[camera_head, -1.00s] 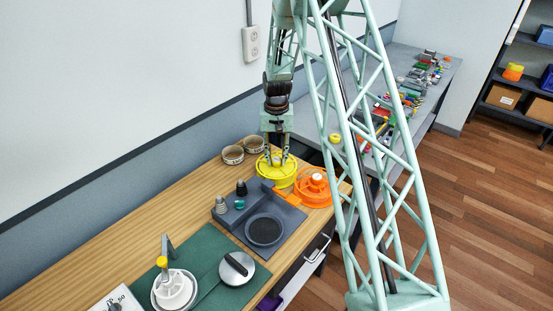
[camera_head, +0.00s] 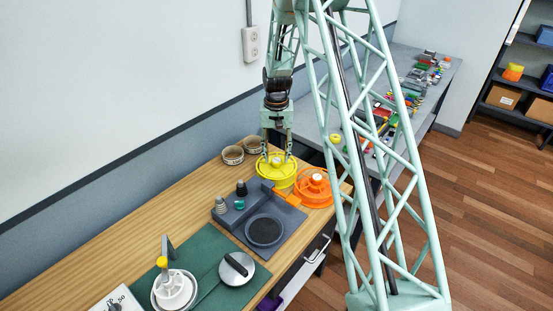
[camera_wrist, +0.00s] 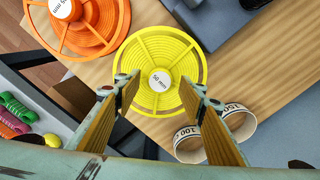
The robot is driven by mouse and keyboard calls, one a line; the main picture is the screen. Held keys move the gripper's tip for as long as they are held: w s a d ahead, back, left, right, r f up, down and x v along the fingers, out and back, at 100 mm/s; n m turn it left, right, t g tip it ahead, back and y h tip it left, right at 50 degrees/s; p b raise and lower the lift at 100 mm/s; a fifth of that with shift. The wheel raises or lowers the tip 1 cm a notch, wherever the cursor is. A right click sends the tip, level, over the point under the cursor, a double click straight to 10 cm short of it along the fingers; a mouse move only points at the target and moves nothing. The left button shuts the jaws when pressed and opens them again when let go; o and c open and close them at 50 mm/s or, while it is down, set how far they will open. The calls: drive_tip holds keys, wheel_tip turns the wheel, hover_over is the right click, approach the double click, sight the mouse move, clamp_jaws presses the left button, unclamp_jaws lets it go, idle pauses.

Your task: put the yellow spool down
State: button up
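The yellow spool (camera_head: 277,174) lies flat on the wooden bench, its round face up. The wrist view shows it (camera_wrist: 160,50) with a white "50 mm" label on its hub. My gripper (camera_head: 276,154) is just above the spool. In the wrist view my gripper (camera_wrist: 160,98) has its two fingers spread wide on either side of the hub, with nothing between them. I cannot tell the exact height of the fingertips over the spool's face.
Two label rings (camera_head: 233,155) stand behind on the left. A green mat (camera_head: 210,258) holds a white spool device and a round lid. The bench (camera_head: 95,264) is clear along its back left.

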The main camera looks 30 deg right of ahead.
wheel_tip(320, 180, up, 10)
drive_tip(key=shift+r, duration=0.2)
idle(0.4)
idle(0.6)
drive_tip(key=s+a+r+n+t, duration=0.1)
drive_tip(key=s+a+r, duration=0.4)
drive_tip(key=s+r, duration=0.3)
drive_tip(key=s+a+r+n, duration=0.1)
drive_tip(key=s+a+r, duration=0.4)
drive_tip(key=r, duration=0.5)
drive_tip(key=s+a+r+n+t, duration=0.1)
drive_tip(key=s+a+r, duration=0.3)
drive_tip(key=s+r, duration=0.5)
drive_tip(key=s+a+r+n, duration=0.1)
drive_tip(key=s+a, duration=0.1)
drive_tip(key=s, duration=0.8)
drive_tip(key=s+a+r+t, duration=0.1)
drive_tip(key=s+a+r, duration=0.1)
drive_tip(key=s, duration=0.8)
drive_tip(key=s+a+r+n, duration=0.1)
drive_tip(key=s+a, duration=0.2)
drive_tip(key=s, duration=0.7)
drive_tip(key=shift+r+n+t, duration=0.3)
drive_tip(key=shift+t, duration=0.1)
